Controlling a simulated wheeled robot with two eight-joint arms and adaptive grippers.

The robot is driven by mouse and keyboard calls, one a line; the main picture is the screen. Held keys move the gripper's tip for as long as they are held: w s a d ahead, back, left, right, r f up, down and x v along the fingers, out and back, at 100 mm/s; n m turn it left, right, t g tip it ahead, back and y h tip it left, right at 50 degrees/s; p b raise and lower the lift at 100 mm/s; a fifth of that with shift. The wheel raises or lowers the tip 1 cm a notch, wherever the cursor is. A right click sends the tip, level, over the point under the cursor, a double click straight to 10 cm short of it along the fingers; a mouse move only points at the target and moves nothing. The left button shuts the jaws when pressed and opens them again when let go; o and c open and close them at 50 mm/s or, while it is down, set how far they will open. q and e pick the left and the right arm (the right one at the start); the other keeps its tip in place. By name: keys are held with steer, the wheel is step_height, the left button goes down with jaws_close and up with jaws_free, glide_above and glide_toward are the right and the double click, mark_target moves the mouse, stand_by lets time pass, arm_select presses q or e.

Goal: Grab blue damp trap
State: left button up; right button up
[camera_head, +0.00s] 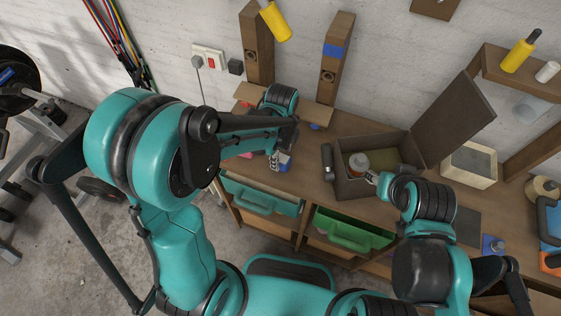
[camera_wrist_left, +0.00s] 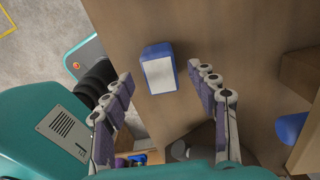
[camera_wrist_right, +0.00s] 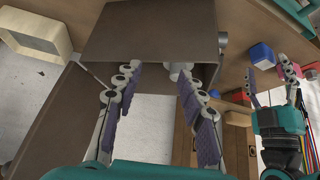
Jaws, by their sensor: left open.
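The blue damp trap (camera_wrist_left: 158,68) is a small blue box with a white face, on the wooden bench top. In the head view it (camera_head: 285,161) is partly hidden by my left gripper (camera_head: 275,160). In the left wrist view it lies between and just beyond the spread fingertips of my left gripper (camera_wrist_left: 161,71), with gaps on both sides. It also shows in the right wrist view (camera_wrist_right: 262,56). My right gripper (camera_wrist_right: 157,72) has its fingers spread over the open brown box and appears to hold nothing. In the head view its fingers (camera_head: 374,179) are small, at the box's front.
Teal (camera_head: 262,198) and green (camera_head: 350,232) drawers sit below the bench top. A beige container (camera_head: 470,165) stands right of the box.

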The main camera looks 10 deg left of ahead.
arm_select(q)
step_height(320, 180, down, 3)
steer(key=shift+r, duration=0.15)
steer(key=c, duration=1.3)
